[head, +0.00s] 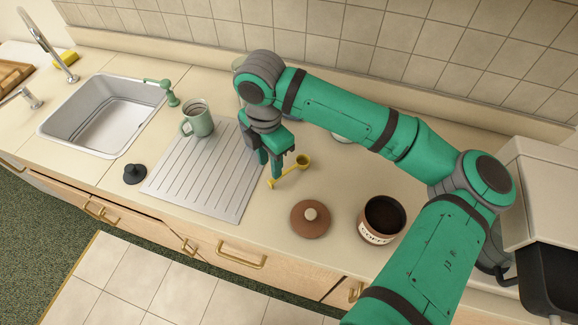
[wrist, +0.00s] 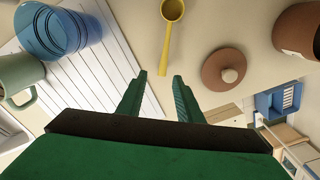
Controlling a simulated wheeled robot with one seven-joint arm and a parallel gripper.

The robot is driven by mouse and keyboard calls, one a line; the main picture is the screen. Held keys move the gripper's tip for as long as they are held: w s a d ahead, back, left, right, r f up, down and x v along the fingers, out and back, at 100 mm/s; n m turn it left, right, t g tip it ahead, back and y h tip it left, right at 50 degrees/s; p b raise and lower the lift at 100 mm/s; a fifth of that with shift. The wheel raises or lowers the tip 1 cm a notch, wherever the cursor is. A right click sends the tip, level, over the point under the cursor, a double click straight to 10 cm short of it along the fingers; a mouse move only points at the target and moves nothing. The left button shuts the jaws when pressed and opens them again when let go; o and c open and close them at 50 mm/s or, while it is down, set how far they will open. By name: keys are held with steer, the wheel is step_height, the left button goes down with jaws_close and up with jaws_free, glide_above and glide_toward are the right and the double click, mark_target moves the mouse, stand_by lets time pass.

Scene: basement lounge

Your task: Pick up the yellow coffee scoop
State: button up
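The yellow coffee scoop (head: 289,172) lies on the beige counter, right of the ribbed drainboard. Its round bowl points toward the wall and its thin handle toward the front. In the wrist view the scoop (wrist: 166,40) is ahead of my fingers, with its handle end near the gap between the fingertips. My gripper (head: 270,172) is just left of the scoop in the head view and points down. In the wrist view my gripper (wrist: 160,76) has its two fingers apart with nothing between them. I cannot tell its exact height above the handle.
A brown lid (head: 311,218) and an open coffee canister (head: 382,219) stand right of the scoop. A green mug (head: 198,122) stands on the drainboard (head: 205,182); a blue tumbler (wrist: 52,32) is near it. A black plug (head: 135,174) and the sink (head: 105,112) are left.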

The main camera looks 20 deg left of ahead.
mark_target(271, 180)
step_height(271, 180, down, 2)
steer(key=shift+w+f, duration=0.15)
steer(key=shift+f, duration=0.05)
steer(key=shift+d+f, duration=0.1)
steer(key=shift+f, duration=0.2)
steer(key=f, duration=0.1)
steer(key=s+f, duration=0.1)
steer(key=f, duration=0.1)
steer(key=shift+d+f, duration=0.1)
steer(key=shift+f, duration=0.6)
jaws_close()
